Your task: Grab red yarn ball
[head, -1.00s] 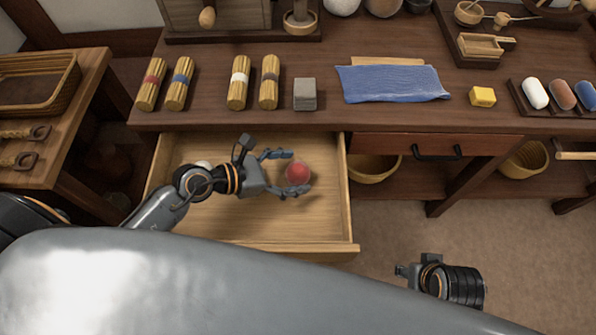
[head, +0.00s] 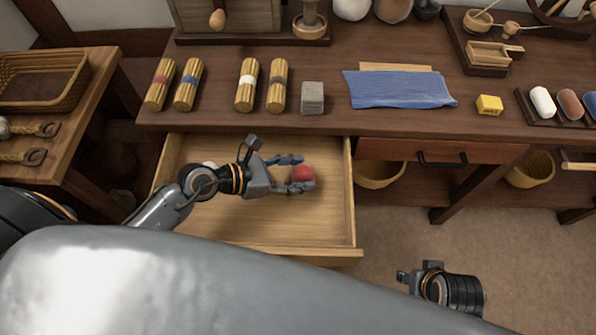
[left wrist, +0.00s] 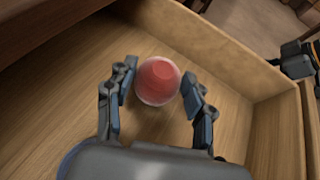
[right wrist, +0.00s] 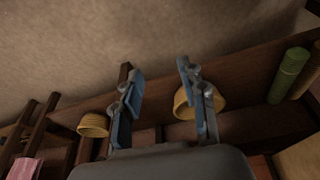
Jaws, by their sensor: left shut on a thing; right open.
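The red yarn ball (head: 303,173) is at the right part of the open drawer (head: 300,232), and it also shows in the left wrist view (left wrist: 158,81). My left gripper (head: 296,174) is inside the drawer, shut on the ball, with one finger on each side of it. In the left wrist view the ball sits between the fingertips. I cannot tell whether it is lifted off the drawer floor. My right gripper (right wrist: 155,75) is open and empty; in the head view only part of it (head: 404,277) shows, low on the right, away from the drawer.
The bench top above the drawer holds several straw bundles (head: 247,85), a grey block (head: 312,98), a blue cloth (head: 398,89) and a yellow block (head: 489,104). A pale ball, partly hidden, lies in the drawer behind my left wrist. A side table (head: 85,128) stands at left.

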